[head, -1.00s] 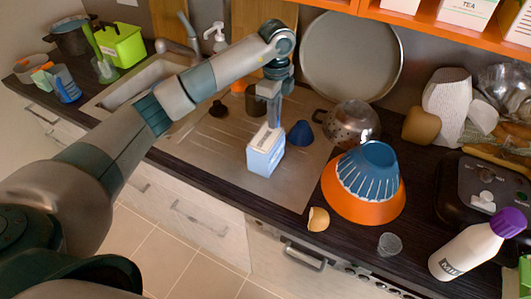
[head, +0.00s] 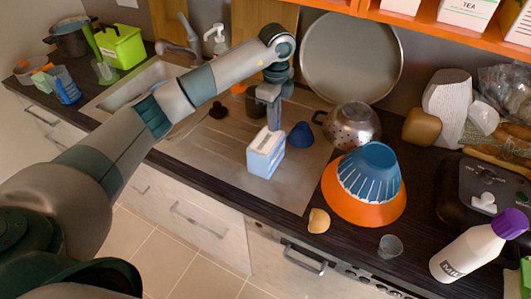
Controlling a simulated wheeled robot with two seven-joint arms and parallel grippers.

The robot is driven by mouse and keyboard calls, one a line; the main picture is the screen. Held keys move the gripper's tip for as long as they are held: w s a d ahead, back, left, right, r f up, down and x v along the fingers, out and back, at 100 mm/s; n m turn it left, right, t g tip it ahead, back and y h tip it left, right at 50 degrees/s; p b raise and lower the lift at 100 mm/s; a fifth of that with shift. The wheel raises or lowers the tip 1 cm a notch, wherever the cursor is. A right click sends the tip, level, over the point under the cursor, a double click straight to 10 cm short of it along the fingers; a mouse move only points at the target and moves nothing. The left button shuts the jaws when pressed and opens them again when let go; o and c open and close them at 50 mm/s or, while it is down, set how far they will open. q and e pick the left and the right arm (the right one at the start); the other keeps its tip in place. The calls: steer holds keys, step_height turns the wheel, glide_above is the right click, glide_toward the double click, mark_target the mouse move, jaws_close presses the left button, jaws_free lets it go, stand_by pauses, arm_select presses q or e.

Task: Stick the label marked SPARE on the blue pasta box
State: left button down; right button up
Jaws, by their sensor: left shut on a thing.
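The light blue pasta box (head: 266,162) stands upright on the steel drainer area of the counter, near its front edge. My left gripper (head: 274,125) points down at the top of the box, with its fingers shut. A small white label (head: 262,139) with dark marks shows at the fingertips, against the upper part of the box. Its lettering is too small to read, and I cannot tell whether it is stuck to the box. My right gripper is not in view.
A small blue cone-shaped thing (head: 301,135) and a steel colander (head: 352,125) stand behind. A milk bottle (head: 468,252) is at the far right.

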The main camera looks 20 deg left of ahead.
arm_select(q)
steer(key=shift+f, duration=0.4)
stand_by(1.1)
steer(key=c, duration=1.8)
jaws_free()
steer(key=shift+r+p, duration=1.55)
steer(key=shift+r, duration=1.5)
steer(key=shift+s, duration=0.1)
